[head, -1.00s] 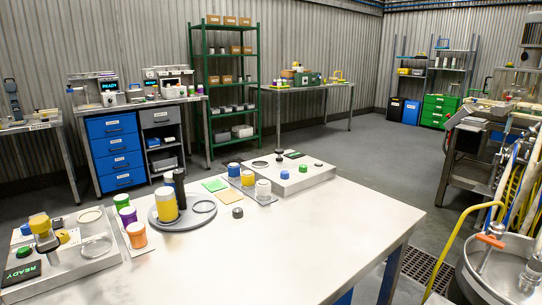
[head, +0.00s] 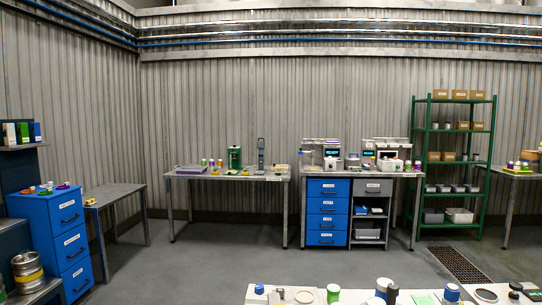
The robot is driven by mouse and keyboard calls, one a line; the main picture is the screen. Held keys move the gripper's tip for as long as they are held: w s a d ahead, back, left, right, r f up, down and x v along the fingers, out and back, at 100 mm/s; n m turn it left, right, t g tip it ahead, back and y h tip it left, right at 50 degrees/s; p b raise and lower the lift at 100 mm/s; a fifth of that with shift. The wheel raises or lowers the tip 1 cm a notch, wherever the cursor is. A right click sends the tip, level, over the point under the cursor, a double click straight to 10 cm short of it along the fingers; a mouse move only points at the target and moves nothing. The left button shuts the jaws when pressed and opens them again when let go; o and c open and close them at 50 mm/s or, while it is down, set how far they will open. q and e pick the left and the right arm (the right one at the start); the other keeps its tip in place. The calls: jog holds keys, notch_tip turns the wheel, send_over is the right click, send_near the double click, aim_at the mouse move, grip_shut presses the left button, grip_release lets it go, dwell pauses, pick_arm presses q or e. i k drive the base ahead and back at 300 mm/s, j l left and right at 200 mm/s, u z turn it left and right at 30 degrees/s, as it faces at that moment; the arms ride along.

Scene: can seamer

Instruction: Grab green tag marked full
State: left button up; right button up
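No tag with a readable "full" marking shows. A flat green piece (head: 424,299) lies on the near white table (head: 350,299) at the bottom edge, partly cut off; I cannot read any writing on it. Small orange, green and purple items (head: 46,189) sit on top of the blue drawer cabinet (head: 50,235) at the left; they are too small to identify. Neither of my grippers is in view.
A metal keg (head: 27,270) is at the lower left. A long bench (head: 225,175) and green shelving (head: 455,140) line the back wall. The middle floor is clear.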

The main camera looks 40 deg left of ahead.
aim_at(24, 139)
jog(key=u, duration=2.9)
jog(key=i+j, duration=0.1)
jog(key=j, duration=0.15)
jog(key=i+j+u, duration=0.1)
jog(key=j, duration=0.15)
jog(key=i+j+z, duration=0.2)
jog(key=i+j, duration=0.35)
jog(key=i+j+z, duration=0.15)
jog(key=i+j, duration=0.35)
jog(key=j, duration=0.15)
jog(key=i+l+z, duration=0.1)
jog(key=i+z, duration=0.6)
jog(key=i+j+z, duration=0.1)
jog(key=i+z, duration=0.25)
jog(key=i, duration=0.15)
jog(key=i+u, duration=0.25)
jog(key=i, duration=0.2)
jog(key=i+u, duration=0.25)
jog(key=i, duration=0.2)
jog(key=i+l+u, duration=0.1)
jog(key=i+u, duration=0.2)
jog(key=i, duration=0.15)
jog(key=i+l+u, duration=0.25)
jog(key=i, duration=0.2)
